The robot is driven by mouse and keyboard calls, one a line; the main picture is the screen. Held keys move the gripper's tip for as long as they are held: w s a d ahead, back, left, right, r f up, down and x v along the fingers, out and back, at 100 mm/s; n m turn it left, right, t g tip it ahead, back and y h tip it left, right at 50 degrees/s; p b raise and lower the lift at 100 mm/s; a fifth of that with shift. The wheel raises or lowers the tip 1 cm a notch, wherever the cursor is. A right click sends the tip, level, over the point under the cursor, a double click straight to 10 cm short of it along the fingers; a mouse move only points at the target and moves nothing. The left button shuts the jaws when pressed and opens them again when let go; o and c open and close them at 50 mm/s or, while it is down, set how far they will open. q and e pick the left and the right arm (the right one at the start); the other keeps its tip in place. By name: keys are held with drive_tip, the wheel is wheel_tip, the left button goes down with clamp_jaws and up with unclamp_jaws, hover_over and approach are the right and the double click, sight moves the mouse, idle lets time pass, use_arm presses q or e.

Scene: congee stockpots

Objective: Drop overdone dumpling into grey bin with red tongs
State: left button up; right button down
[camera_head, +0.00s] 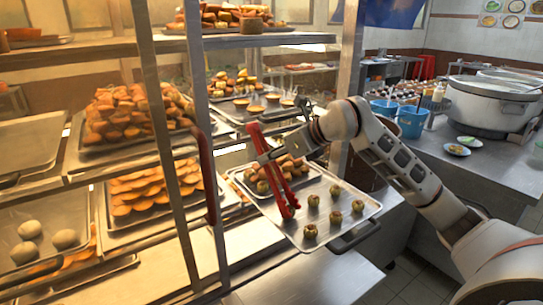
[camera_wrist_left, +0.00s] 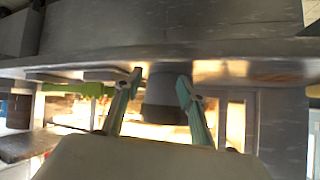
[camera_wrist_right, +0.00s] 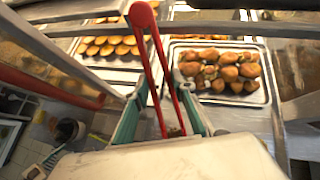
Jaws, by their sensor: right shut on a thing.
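My right gripper (camera_head: 283,150) is shut on the red tongs (camera_head: 270,172) over the tray at the front shelf edge. The tongs' lower ends (camera_head: 289,211) reach down close to the tray's small dumplings; whether they touch one is unclear. In the right wrist view the tongs (camera_wrist_right: 146,50) run between the fingers (camera_wrist_right: 162,98). Several small greenish-brown dumplings (camera_head: 335,217) stand apart on the metal tray (camera_head: 350,190); I cannot tell which is overdone. My left gripper (camera_wrist_left: 160,90) is open, seen only in its wrist view. I cannot identify a grey bin.
Metal shelves with loaded trays fill the left, with upright posts (camera_head: 205,150) and a red handle (camera_head: 207,175) near the tongs. Blue buckets (camera_head: 412,122) and a large white pot (camera_head: 490,105) stand on the right counter. A dark round container (camera_wrist_right: 68,130) shows low in the right wrist view.

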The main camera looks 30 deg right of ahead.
use_arm(q)
wheel_tip(320, 180, up, 4)
drive_tip(key=p, duration=0.3)
drive_tip(key=shift+w+r, duration=0.15)
drive_tip(key=shift+a+r+p, duration=0.25)
drive_tip(key=shift+r+p, duration=0.1)
drive_tip(key=shift+p, duration=0.6)
use_arm(e)
wheel_tip(320, 180, up, 10)
drive_tip(key=shift+r+p, duration=0.2)
drive_tip(key=shift+p, duration=0.5)
use_arm(q)
drive_tip(key=shift+s+a+f+y, duration=0.4)
drive_tip(key=shift+s+a+f, duration=0.1)
drive_tip(key=shift+s+a, duration=0.15)
use_arm(e)
drive_tip(key=shift+r, duration=0.75)
use_arm(q)
drive_tip(key=shift+s, duration=0.1)
use_arm(e)
drive_tip(key=shift+s, duration=0.1)
